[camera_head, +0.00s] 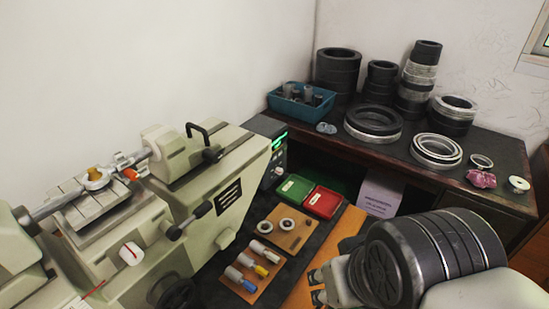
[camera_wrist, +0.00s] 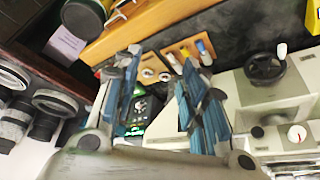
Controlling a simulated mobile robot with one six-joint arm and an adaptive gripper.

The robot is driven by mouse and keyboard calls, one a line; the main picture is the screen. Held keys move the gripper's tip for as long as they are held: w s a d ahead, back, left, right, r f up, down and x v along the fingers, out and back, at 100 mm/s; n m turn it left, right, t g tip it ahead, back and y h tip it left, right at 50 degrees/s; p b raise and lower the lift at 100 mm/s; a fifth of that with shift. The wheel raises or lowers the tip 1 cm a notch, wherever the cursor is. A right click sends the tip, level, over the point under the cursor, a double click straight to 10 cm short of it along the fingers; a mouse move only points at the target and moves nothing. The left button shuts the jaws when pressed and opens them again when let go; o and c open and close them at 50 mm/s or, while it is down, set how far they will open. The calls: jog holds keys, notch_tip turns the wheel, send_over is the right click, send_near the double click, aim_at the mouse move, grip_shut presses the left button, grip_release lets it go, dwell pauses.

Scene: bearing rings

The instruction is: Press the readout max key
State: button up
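The readout (camera_head: 277,145) is a dark box with a lit green display, beside the cream machine and left of the bench; its front is seen at a steep angle. In the wrist view the readout (camera_wrist: 145,108) appears between my fingers, farther off, with small keys and green lit digits, partly hidden by the left finger. I cannot make out which key is max. My gripper (camera_wrist: 158,62) has its two blue-and-grey fingers wide apart with nothing between them. In the head view my gripper (camera_head: 316,286) shows only partly at the lower middle, in front of and apart from the readout.
The cream machine (camera_head: 215,165) with levers fills the left. Green (camera_head: 294,187) and red (camera_head: 323,201) trays lie near the readout. Wooden boards hold rings (camera_head: 288,224) and coloured-handled tools (camera_head: 248,262). The dark bench (camera_head: 400,150) at right carries stacked rings and a blue bin (camera_head: 300,104).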

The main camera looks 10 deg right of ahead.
grip_shut()
dwell(1.4)
